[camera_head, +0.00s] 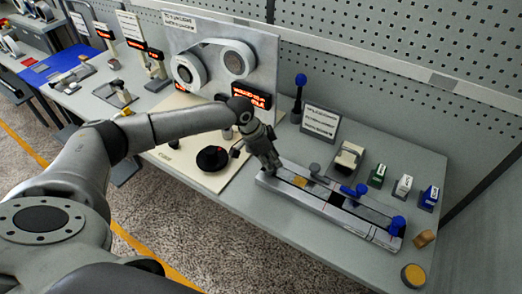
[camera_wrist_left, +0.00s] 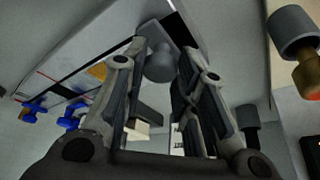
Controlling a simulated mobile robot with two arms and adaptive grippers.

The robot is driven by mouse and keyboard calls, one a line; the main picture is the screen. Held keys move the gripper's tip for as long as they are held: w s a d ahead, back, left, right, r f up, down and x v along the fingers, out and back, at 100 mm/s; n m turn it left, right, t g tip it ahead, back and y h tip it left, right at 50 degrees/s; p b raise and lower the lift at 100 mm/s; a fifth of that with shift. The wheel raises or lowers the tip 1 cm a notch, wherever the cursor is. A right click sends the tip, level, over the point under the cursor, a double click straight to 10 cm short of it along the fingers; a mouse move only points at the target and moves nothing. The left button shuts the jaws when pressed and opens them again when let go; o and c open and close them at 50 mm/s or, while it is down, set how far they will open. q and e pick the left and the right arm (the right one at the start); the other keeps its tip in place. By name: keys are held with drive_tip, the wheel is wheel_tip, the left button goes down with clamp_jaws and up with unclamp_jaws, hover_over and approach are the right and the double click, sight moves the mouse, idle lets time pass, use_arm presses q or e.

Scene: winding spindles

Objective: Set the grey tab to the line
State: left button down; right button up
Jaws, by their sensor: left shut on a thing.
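A long grey rail (camera_head: 330,207) lies on the bench in the head view. My left gripper (camera_head: 272,165) is at its left end, pointing down. In the left wrist view, the fingers (camera_wrist_left: 160,85) are around a grey tab with a round knob (camera_wrist_left: 160,64), shut on it. Another grey knob (camera_head: 314,168) stands at the rail's back edge, clear of the gripper. A yellow patch (camera_head: 300,181) lies on the rail, and a thin red line (camera_wrist_left: 48,77) crosses it in the left wrist view. My right gripper is not in view.
Blue knobs (camera_head: 360,189) (camera_head: 398,222) stand along the rail to the right. Behind are a small sign (camera_head: 320,122), a beige-topped device (camera_head: 346,158) and small coloured blocks. A black disc (camera_head: 212,158) sits left of the gripper. A perforated wall closes the back.

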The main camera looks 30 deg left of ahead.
use_arm(q)
drive_tip(key=shift+d, duration=0.2)
drive_tip(key=c, duration=1.1)
unclamp_jaws()
drive_tip(key=shift+d, duration=0.15)
drive_tip(key=shift+c, duration=0.2)
drive_tip(key=shift+r, duration=0.1)
drive_tip(key=v, duration=1.2)
